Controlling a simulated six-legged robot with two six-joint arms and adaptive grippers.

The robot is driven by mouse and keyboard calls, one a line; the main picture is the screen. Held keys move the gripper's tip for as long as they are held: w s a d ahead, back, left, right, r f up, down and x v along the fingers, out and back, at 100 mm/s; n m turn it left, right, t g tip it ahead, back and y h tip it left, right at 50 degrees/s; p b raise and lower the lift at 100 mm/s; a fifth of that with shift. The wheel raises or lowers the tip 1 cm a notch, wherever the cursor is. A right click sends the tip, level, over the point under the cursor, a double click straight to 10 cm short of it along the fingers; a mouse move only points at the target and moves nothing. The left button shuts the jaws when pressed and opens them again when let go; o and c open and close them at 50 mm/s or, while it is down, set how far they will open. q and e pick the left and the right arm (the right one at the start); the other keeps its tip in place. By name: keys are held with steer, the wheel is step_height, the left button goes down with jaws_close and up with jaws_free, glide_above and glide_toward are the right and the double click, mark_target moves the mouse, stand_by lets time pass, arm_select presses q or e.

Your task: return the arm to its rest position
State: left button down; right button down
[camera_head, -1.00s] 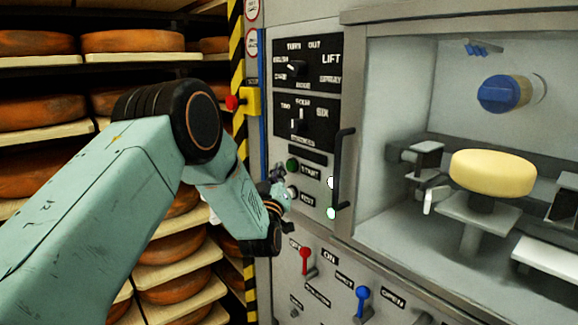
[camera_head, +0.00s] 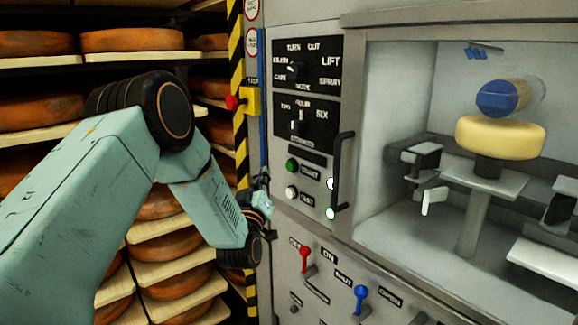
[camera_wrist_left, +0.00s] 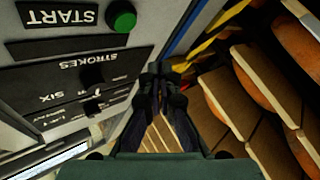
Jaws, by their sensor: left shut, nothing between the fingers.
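My left gripper (camera_head: 264,186) is shut and empty in the head view, just left of the machine's front panel. It also shows in the left wrist view (camera_wrist_left: 160,70), its fingers together, with the panel to the left and the shelves to the right. My left arm reaches in from the left with its elbow bent. The green START button (camera_head: 292,165) sits on the panel right of the gripper, apart from it. It also shows in the left wrist view (camera_wrist_left: 121,16). My right gripper is not in view.
A pale cheese wheel (camera_head: 500,137) sits on a raised support in the open chamber, near a blue round part (camera_head: 503,97). A black handle (camera_head: 341,172), red lever (camera_head: 305,258) and blue lever (camera_head: 361,298) stick out of the machine. Shelves with orange wheels (camera_head: 174,285) fill the left.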

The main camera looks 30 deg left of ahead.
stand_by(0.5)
arm_select(q)
steer(key=s+d+f+m+g+h, duration=0.25)
steer(key=s+d+f, duration=0.2)
steer(key=f, duration=0.45)
steer(key=s+d+f+m+g+h, duration=0.1)
steer(key=s+d+f+g+h, duration=0.25)
steer(key=f, duration=0.55)
steer(key=s+d+f+m+g, duration=0.2)
steer(key=s+d+f+g, duration=0.2)
steer(key=s+f, duration=0.4)
steer(key=s+d+f+m+g+b, duration=0.1)
steer(key=s+d+f+g, duration=0.1)
steer(key=s, duration=0.8)
steer(key=s+d+f+m+g+h+b, duration=0.1)
steer(key=s+f+g, duration=0.3)
steer(key=s, duration=0.6)
steer(key=s+d+f+m+g+b, duration=0.1)
steer(key=s+d+f+g, duration=0.2)
steer(key=s+f, duration=0.4)
steer(key=s+g, duration=0.1)
steer(key=s, duration=0.2)
steer(key=shift+s+d+m+h, duration=0.25)
steer(key=shift+m+h, duration=0.05)
steer(key=shift+m, duration=0.05)
stand_by(1.6)
